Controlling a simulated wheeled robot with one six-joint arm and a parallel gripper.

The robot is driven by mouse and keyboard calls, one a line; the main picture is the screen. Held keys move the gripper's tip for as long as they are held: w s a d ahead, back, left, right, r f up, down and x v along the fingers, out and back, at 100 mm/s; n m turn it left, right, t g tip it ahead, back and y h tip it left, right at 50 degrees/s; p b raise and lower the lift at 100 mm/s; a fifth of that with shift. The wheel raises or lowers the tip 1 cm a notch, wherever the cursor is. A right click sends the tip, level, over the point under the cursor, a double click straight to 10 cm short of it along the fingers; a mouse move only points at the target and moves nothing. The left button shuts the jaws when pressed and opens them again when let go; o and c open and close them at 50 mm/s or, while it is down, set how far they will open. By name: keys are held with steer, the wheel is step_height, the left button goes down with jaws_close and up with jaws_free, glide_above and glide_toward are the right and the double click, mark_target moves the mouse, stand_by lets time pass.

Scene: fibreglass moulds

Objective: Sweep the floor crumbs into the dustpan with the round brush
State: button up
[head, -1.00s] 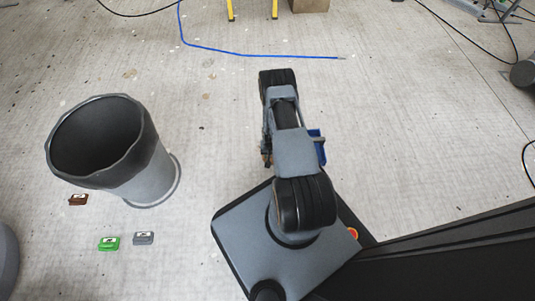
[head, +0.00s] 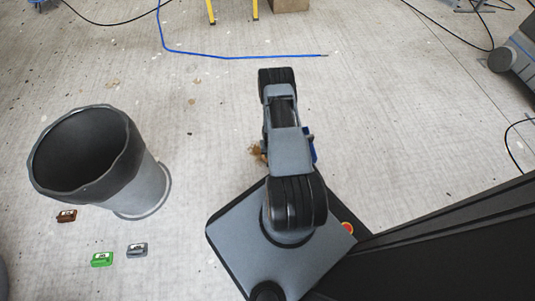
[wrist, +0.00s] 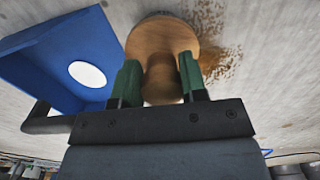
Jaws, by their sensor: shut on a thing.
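My gripper (wrist: 160,78) has its green fingers shut on the handle of the round wooden brush (wrist: 160,36) in the wrist view. The brush's wide round top faces away from the gripper, over the floor. The blue dustpan (wrist: 38,50), with a white round spot and a dark handle, is left of the brush.
A grey bin (head: 143,190) with a dark rim stands at left. Small brown (head: 66,215), green (head: 102,259) and grey (head: 137,250) items lie near it. A blue cable (head: 230,57) crosses the floor ahead. Floor between bin and arm is mostly clear.

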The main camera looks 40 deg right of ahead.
steer(key=shift+s+d, duration=0.15)
steer(key=shift+d, duration=0.15)
steer(key=shift+r+p, duration=2.5)
steer(key=shift+r, duration=1.05)
